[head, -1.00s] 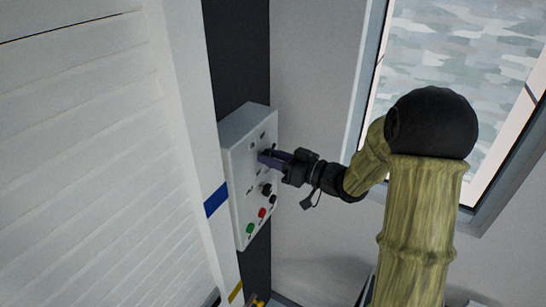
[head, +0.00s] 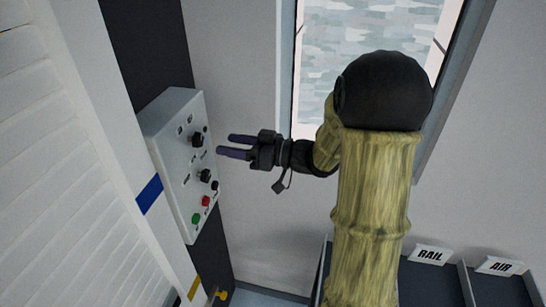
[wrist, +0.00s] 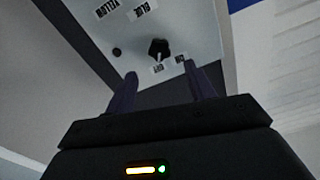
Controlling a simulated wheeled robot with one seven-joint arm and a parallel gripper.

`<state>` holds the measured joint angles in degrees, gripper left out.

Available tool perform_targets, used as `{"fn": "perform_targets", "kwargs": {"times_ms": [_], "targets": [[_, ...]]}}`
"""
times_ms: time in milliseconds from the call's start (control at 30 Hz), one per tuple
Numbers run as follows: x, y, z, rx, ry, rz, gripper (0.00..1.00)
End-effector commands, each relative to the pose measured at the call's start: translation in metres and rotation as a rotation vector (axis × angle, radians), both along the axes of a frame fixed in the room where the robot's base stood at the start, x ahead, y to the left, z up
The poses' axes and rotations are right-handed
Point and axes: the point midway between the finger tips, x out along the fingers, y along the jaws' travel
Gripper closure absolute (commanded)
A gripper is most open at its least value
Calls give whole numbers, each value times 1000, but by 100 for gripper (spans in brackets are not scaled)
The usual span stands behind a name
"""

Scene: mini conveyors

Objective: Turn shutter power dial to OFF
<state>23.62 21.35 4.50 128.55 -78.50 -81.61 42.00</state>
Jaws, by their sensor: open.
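A grey control box (head: 172,160) with dials and buttons is at the left in the head view. Its upper black dial (head: 196,140) is nearest my gripper (head: 228,146), which is open and empty, to the right of the box and apart from it. In the wrist view, a black dial (wrist: 159,48) is ahead of my open fingers (wrist: 163,82), with a white mark on its lower side. Two small labels (wrist: 157,70) sit below it, too blurred to read surely. Which dial is the shutter power dial cannot be read in the head view.
Lower on the box are another black dial (head: 205,176), a red button (head: 205,201) and a green button (head: 196,218). A white slatted shutter (head: 50,200) stands at left. Bins labelled RAIL (head: 432,256) and AIR (head: 500,266) are lower right.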

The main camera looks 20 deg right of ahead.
Motion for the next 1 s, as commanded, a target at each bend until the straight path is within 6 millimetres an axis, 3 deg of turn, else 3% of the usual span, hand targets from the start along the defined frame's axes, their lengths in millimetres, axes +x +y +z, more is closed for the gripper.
{"fn": "perform_targets", "kwargs": {"times_ms": [300,500,1000], "targets": [[-36,-55,-4,-3,-2,-5,46],[-51,-78,-2,-1,0,-3,46],[-55,-82,0,0,1,0,46]]}}
